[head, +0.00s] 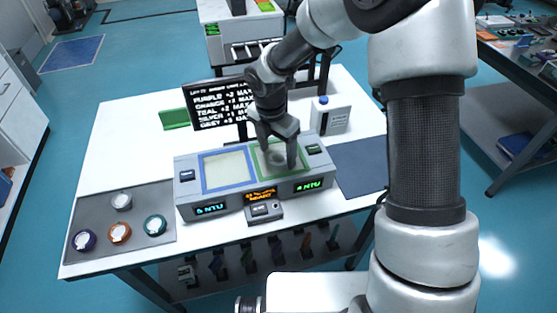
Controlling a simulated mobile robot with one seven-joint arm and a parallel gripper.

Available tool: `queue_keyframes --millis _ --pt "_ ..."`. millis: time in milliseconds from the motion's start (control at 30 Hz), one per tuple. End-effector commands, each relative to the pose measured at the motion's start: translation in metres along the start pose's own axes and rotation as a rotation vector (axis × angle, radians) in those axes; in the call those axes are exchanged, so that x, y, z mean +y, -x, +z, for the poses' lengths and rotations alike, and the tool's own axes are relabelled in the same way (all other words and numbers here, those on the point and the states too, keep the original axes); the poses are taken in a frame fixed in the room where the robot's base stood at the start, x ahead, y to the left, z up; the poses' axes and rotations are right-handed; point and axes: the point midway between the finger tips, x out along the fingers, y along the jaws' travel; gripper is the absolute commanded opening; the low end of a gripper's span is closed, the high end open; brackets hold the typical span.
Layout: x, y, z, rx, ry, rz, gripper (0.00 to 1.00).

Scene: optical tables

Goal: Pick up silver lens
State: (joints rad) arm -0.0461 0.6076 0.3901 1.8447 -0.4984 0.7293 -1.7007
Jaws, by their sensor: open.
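A pale silver-grey round lens (121,201) lies at the back of the grey mat (100,217) on the left of the white table. My gripper (279,160) is open, pointing down over the green-framed pad (257,168) of the grey console, well to the right of that lens. A pale greyish round shape shows between and behind the fingers on this pad; I cannot tell clearly what it is.
Purple (84,240), orange (120,232) and teal (155,224) lenses lie in front of the pale one. The console's blue-framed pad (227,170) looks empty. A black sign (218,105) and a white bottle-like box (331,116) stand behind.

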Motion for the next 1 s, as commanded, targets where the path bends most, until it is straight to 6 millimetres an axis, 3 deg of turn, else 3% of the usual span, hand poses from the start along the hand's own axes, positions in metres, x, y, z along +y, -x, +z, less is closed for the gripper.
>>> queue_keyframes --millis 100,300,600,867,1000 --pt "-0.001 -0.013 0.0 0.0 -0.002 -0.001 0.68" --pt "0.0 -0.014 0.001 -0.001 -0.002 0.0 0.68" --pt "0.0 -0.013 0.001 -0.001 -0.002 0.001 0.19" --pt "0.0 -0.009 0.002 -0.002 -0.002 0.002 0.19" --pt "0.0 0.011 0.005 -0.004 -0.003 0.004 0.19"
